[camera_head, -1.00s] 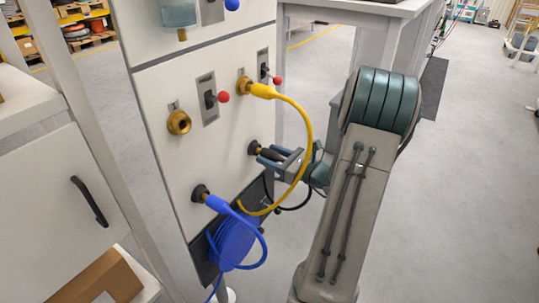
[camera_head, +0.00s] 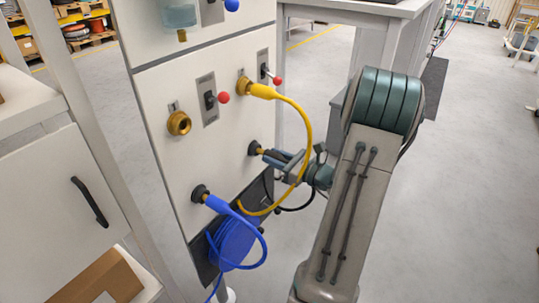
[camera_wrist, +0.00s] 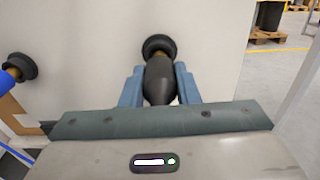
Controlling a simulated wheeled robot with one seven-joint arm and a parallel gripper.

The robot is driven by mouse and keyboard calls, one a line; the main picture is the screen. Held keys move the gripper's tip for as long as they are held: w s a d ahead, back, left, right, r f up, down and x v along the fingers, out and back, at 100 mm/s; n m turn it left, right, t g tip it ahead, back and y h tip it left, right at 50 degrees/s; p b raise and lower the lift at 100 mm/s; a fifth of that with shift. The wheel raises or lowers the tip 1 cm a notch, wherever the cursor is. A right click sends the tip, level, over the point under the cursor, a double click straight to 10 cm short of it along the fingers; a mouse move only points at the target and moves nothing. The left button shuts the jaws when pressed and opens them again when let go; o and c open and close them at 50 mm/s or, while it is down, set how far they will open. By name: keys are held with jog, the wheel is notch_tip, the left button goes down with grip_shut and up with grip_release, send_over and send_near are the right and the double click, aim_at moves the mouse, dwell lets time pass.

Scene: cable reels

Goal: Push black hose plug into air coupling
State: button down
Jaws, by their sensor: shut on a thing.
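The black hose plug (camera_wrist: 160,80) is in the wrist view, between the two blue fingers of my gripper (camera_wrist: 160,95). Its brass tip meets a black round socket (camera_wrist: 158,45) on the white panel; how deep it sits I cannot tell. In the head view, my gripper (camera_head: 281,157) is shut on the plug at this black socket (camera_head: 254,147), low on the panel's right side. My fingers hide most of the plug there. An empty brass coupling (camera_head: 179,123) sticks out of the panel higher and to the left. No label shows which fitting is the air coupling.
A yellow plug (camera_head: 262,91) sits in a brass fitting above my gripper, and its yellow hose loops down in front of it. A blue plug (camera_head: 216,203) sits in a black socket lower left. Red-knobbed levers (camera_head: 211,99) stand beside the brass fittings.

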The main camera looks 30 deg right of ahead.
aim_at(287, 162)
jog(key=shift+p+v, duration=0.3)
jog(key=shift+v, duration=1.4)
jog(key=shift+p+v, duration=0.55)
jog(key=shift+v, duration=2.45)
jog(key=shift+a+f, duration=0.1)
